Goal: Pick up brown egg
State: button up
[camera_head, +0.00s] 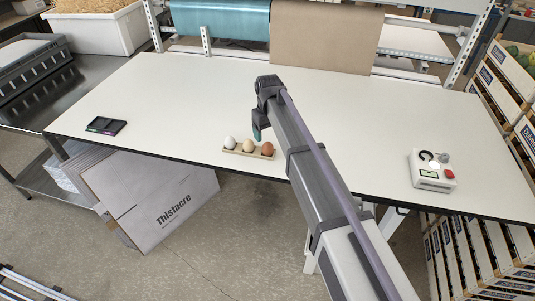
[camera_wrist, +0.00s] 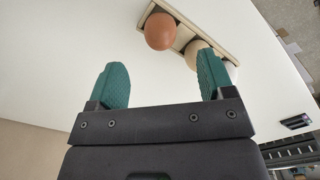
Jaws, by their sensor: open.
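The brown egg (camera_head: 267,149) sits at the right end of a small beige egg holder (camera_head: 247,154) near the table's front edge. A cream egg (camera_head: 248,146) and a white egg (camera_head: 230,142) stand to its left in the same holder. In the wrist view the brown egg (camera_wrist: 159,31) lies beyond the fingertips, between their lines. My gripper (camera_head: 258,135) is over the table just behind the brown egg in the head view. In the wrist view my gripper (camera_wrist: 160,75) is open, with two green fingers apart and nothing between them.
A black tray (camera_head: 106,126) lies at the table's left. A white device with a red button (camera_head: 432,170) stands at the right. The white tabletop (camera_head: 180,95) is largely clear. Rolls of teal and brown paper (camera_head: 325,35) hang at the back. A cardboard box (camera_head: 150,195) stands below the front edge.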

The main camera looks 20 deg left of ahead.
aim_at(268, 143)
notch_tip(268, 143, down, 8)
jog(key=b, duration=0.6)
jog(key=shift+w+a+f+b, duration=0.1)
jog(key=shift+f+b, duration=0.05)
jog(key=shift+b, duration=0.2)
jog(key=shift+r, duration=0.2)
jog(key=c, duration=0.8)
notch_tip(268, 143, up, 10)
jog(key=p, duration=1)
jog(key=shift+r+p, duration=0.15)
jog(key=shift+p, duration=0.2)
